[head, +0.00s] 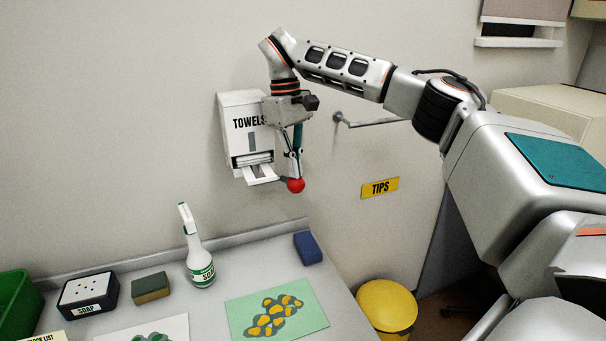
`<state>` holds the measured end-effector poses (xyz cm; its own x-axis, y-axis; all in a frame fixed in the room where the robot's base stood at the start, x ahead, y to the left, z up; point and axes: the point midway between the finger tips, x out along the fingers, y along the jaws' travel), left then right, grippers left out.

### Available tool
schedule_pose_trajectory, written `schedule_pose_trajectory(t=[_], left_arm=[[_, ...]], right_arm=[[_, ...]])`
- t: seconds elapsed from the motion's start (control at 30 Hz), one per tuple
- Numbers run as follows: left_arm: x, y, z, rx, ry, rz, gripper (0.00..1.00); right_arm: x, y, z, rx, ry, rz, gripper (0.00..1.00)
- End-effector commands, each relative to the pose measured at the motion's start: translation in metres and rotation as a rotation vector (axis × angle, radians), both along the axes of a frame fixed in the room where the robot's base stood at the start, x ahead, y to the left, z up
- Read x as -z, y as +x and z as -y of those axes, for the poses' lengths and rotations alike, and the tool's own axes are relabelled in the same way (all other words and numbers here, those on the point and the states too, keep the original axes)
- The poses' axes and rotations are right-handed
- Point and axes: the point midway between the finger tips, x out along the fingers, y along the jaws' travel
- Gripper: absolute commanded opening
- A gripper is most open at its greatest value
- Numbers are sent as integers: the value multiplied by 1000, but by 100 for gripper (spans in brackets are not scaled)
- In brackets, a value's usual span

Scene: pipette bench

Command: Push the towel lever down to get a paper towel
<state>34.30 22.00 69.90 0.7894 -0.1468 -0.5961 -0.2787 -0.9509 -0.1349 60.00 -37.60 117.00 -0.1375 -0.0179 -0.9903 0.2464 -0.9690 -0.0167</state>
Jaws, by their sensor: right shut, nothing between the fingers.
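The white towel dispenser (235,126), marked TOWELS, hangs on the wall left of the middle. A white paper towel (261,174) shows at its lower opening. The towel lever with a red ball knob (296,185) sticks out at the dispenser's lower right. My right gripper (297,172) is shut and empty, pointing down beside the dispenser, with its fingertips just above the red knob. I cannot tell whether they touch it. The gripper body covers the dispenser's upper right side. My left gripper is not in view.
The bench (238,272) below holds a spray bottle (200,262), a soap box (88,295), sponges and a green picture card (243,311). A yellow bin (387,307) stands right of the bench. A wall bar (372,122) sits right of my gripper.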

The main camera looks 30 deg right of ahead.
Motion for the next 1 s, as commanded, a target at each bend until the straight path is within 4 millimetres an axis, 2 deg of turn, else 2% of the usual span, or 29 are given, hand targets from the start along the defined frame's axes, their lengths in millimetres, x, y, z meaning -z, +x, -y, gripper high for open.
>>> schedule_pose_trajectory(t=[0.03, 0.3, 0.83, 1.0], left_arm=[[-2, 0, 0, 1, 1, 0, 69], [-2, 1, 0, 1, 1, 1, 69], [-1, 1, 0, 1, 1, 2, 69], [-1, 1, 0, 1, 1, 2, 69]], right_arm=[[-30, 11, -1, -10, -2, 60, 0], [-60, -1, 0, -7, 2, 42, 0], [-64, -7, 3, -7, 8, 24, 0], [-72, -7, 8, -94, 49, 36, 0]])
